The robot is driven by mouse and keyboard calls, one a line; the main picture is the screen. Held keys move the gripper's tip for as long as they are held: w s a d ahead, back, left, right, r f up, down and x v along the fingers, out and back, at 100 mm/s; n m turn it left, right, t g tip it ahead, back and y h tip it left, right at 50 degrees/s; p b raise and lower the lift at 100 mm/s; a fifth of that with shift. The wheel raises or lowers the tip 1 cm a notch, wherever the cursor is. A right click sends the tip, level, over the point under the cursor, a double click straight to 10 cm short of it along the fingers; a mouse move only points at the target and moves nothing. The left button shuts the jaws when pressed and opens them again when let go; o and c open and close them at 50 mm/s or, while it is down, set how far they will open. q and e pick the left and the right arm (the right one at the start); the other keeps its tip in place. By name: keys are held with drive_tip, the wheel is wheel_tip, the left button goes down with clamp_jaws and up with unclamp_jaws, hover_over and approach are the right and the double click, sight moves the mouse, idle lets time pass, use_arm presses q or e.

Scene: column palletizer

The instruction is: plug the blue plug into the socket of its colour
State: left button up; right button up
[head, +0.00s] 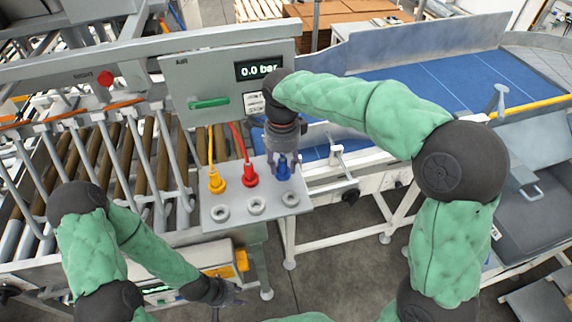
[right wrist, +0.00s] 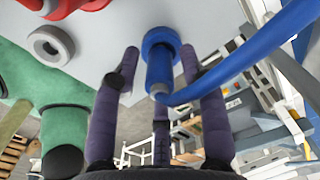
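The blue plug (head: 283,172) stands upright at the right end of the back row on a pale grey plate (head: 235,213). My right gripper (head: 283,160) is open around the plug from above. Three grey ring sockets, left (head: 220,212), middle (head: 257,206) and right (head: 290,198), lie in the front row; no colour shows on them. My left gripper (head: 232,292) is low in front, away from the plate; its fingers are unclear.
A yellow plug (head: 216,182) and a red plug (head: 250,175) with hoses stand left of the blue one. A grey air box (head: 225,80) reading 0.0 bar stands behind. A roller conveyor (head: 140,160) is left, a blue belt (head: 440,80) right.

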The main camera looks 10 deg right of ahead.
drive_tip(key=shift+w+f, duration=0.25)
drive_tip(key=shift+f, duration=0.1)
drive_tip(key=r, duration=0.6)
drive_tip(key=shift+w+r, duration=0.2)
drive_tip(key=shift+w, duration=0.05)
drive_tip(key=shift+s+r, duration=0.3)
drive_tip(key=shift+r, duration=0.3)
drive_tip(key=shift+s+r, duration=0.25)
drive_tip(key=shift+r, duration=0.3)
drive_tip(key=shift+s+a+r, duration=0.1)
drive_tip(key=shift+s+r, duration=0.05)
drive_tip(key=shift+r, duration=0.05)
drive_tip(key=shift+w, duration=0.3)
use_arm(q)
drive_tip(key=shift+w+a+f, duration=0.15)
drive_tip(key=shift+w+f, duration=0.05)
drive_tip(key=shift+w, duration=0.6)
use_arm(e)
drive_tip(key=shift+s, duration=0.1)
use_arm(q)
drive_tip(key=shift+s+f, duration=0.1)
use_arm(e)
drive_tip(key=shift+f, duration=0.2)
